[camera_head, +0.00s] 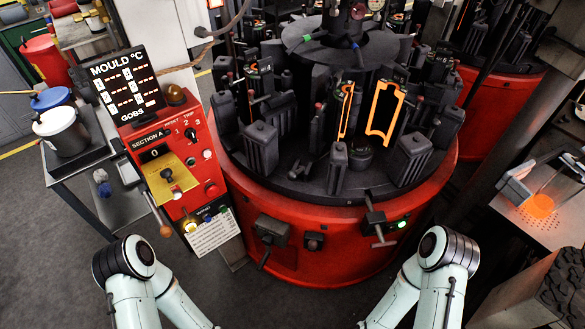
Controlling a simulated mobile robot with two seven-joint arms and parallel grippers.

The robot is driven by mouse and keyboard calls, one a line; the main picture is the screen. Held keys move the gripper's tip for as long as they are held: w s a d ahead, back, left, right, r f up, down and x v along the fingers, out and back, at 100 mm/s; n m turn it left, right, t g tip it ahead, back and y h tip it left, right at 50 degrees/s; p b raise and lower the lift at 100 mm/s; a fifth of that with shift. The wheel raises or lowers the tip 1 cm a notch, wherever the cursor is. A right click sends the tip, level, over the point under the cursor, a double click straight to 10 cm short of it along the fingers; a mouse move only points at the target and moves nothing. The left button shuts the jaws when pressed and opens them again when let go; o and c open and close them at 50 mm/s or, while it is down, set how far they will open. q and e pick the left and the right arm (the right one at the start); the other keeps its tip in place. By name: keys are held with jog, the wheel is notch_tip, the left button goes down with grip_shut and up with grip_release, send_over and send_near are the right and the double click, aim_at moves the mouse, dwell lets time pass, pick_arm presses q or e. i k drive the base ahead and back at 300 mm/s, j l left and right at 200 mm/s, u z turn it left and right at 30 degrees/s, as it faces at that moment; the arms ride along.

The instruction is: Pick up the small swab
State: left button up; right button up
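I cannot tell for certain which thing is the small swab. A thin handle (20,92) with an orange end sticks out to the left at the blue-topped pot. A small blue-grey bundle (101,182) lies on the trolley's lower front part. Only bent parts of my two arms show at the bottom edge. Both of my grippers are out of view.
A red control panel (207,176) with buttons and a lever stands right of the trolley (66,179). The red round mould machine (330,240), with several dark moulds and glowing orange openings, fills the middle. A perforated metal table (561,228) is at the right. Dark floor shows between.

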aim_at(65, 55)
jog(key=j+u, duration=0.1)
jog(key=u, duration=0.3)
jog(key=k+j+u, duration=0.1)
jog(key=u, duration=0.3)
jog(key=j+u, duration=0.15)
jog(key=u, duration=0.25)
jog(key=z, duration=1.7)
jog(key=u, duration=1.7)
jog(key=k, duration=0.05)
